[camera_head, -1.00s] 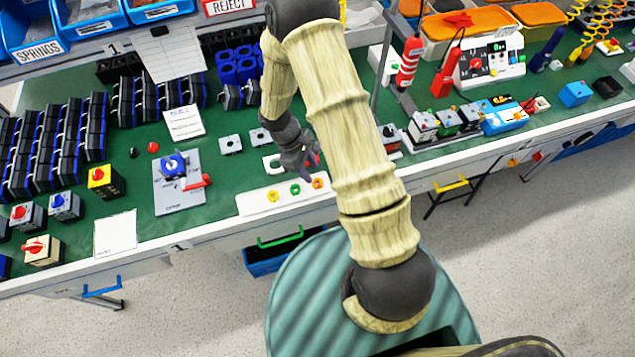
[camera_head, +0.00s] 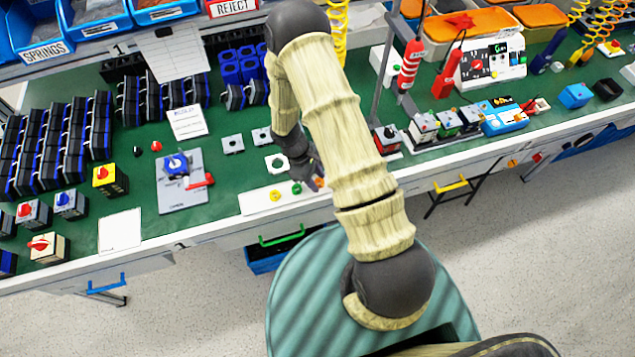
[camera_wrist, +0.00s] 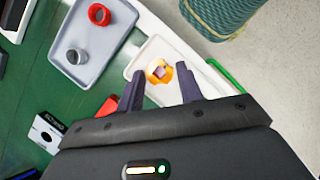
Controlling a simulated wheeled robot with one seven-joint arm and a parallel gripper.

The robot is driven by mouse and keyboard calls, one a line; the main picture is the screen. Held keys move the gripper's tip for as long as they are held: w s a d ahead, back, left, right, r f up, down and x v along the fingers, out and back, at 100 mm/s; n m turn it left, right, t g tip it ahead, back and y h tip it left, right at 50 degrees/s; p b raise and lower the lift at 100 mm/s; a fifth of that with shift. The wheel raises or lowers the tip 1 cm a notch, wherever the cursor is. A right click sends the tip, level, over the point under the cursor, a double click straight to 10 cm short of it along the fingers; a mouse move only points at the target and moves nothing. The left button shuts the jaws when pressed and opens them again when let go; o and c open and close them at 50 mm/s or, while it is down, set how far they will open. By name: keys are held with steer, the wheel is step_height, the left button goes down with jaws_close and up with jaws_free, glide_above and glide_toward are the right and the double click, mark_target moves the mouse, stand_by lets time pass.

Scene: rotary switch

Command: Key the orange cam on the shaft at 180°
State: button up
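The orange cam (camera_wrist: 160,72) lies on a white tray (camera_wrist: 152,50) between my gripper's fingertips in the wrist view. My gripper (camera_wrist: 160,88) is open, with a gap on both sides of the cam. In the head view my gripper (camera_head: 312,170) hangs over the tray's right part, and the orange cam (camera_head: 319,182) shows beside it. A green cam (camera_head: 297,187) and a yellow cam (camera_head: 275,195) lie to its left. A grey plate (camera_head: 183,199) farther left carries a blue part (camera_head: 176,163) and a red lever (camera_head: 202,181). I cannot make out a bare shaft there.
A grey tray (camera_wrist: 92,40) with a red ring (camera_wrist: 99,14) and a small grey part (camera_wrist: 74,57) is near my gripper. Several switches (camera_head: 68,203) stand at the left. Small fixtures (camera_head: 447,123) stand at the right. A white sheet (camera_head: 119,230) lies in front.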

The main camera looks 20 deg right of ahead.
steer(key=shift+d, duration=0.15)
steer(key=shift+c, duration=0.5)
steer(key=c, duration=0.5)
steer(key=shift+r, duration=0.5)
step_height(320, 180, up, 9)
steer(key=b, duration=0.1)
